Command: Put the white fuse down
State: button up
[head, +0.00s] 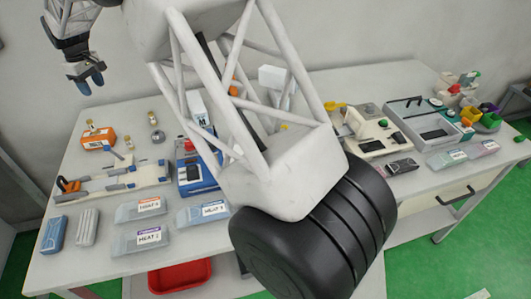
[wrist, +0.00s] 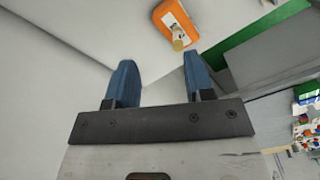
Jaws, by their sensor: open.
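My gripper (head: 92,82) is high at the upper left of the head view, above and behind the bench. In the wrist view its two blue fingers (wrist: 158,75) are spread apart with nothing between them. An orange box (head: 98,140) with a white label lies on the bench at the back left; it also shows beyond the fingers in the wrist view (wrist: 163,14). A small pale cylinder with a brass-coloured end (head: 90,126) is at the box. A similar small piece (head: 152,117) stands to its right. I cannot tell which, if either, is the white fuse.
A pale fixture with blue parts (head: 120,181) lies in front of the orange box. Several labelled grey boxes (head: 138,240) sit near the bench's front edge. A blue machine (head: 195,170) stands to the right. My arm hides the bench's middle.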

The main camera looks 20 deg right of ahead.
jog(key=s+d+r+m, duration=0.2)
jog(key=s+d+r, duration=0.2)
jog(key=s+d, duration=0.45)
jog(key=s+d+r+m+t, duration=0.15)
jog(key=s+d+r, duration=0.3)
jog(key=d, duration=0.75)
jog(key=s+d+r+m, duration=0.2)
jog(key=s+d+r, duration=0.2)
jog(key=s+d, duration=0.5)
jog(key=s+d+f+m, duration=0.3)
jog(key=s+d, duration=0.6)
jog(key=s, duration=0.6)
jog(key=s+d+f+m, duration=0.3)
jog(key=s+d+f, duration=0.2)
jog(key=s+d, duration=0.5)
jog(key=s+t, duration=0.1)
jog(key=s, duration=0.3)
jog(key=shift+s+d, duration=0.25)
jog(key=shift+s, duration=0.1)
